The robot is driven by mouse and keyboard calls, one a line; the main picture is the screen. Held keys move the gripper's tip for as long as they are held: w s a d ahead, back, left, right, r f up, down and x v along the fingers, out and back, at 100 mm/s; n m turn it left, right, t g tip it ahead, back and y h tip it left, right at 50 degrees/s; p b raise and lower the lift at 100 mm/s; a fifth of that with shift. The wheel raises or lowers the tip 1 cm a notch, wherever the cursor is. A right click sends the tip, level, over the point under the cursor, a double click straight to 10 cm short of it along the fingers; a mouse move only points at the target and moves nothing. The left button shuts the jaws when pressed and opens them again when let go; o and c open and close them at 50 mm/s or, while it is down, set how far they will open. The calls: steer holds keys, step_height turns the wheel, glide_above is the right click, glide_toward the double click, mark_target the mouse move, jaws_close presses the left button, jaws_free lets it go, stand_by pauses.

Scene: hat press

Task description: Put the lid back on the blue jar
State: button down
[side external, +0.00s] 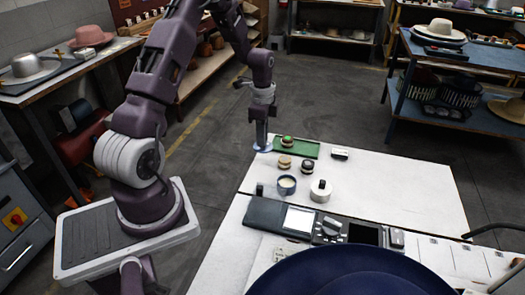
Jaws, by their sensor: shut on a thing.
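The blue jar (286,187) stands open on the white table, with pale contents showing inside its dark blue rim. My gripper (262,142) is at the table's far left corner, pointing down, behind and to the left of the jar. It is shut on a flat blue-grey disc (264,148), which looks like the lid. The fingertips are small in this view, and I cannot tell whether the disc touches the table or is just above it.
A green tray (309,150) with a small round item lies right of my gripper. A beige round item (284,162), a dark-topped one (307,166) and a white pot with black knob (321,191) stand near the jar. A dark device (262,214) lies in front. The table's right is clear.

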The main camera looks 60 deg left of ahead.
steer(key=r, duration=0.3)
steer(key=shift+w+d, duration=0.1)
steer(key=shift+d, duration=0.2)
steer(key=d, duration=1.2)
steer(key=shift+w+d+f, duration=0.15)
steer(key=shift+w+f, duration=0.05)
steer(key=shift+f, duration=1.2)
steer(key=shift+w+d+f, duration=0.15)
steer(key=shift+f, duration=1.25)
steer(key=shift+f, duration=0.15)
steer(key=c, duration=1.3)
jaws_free()
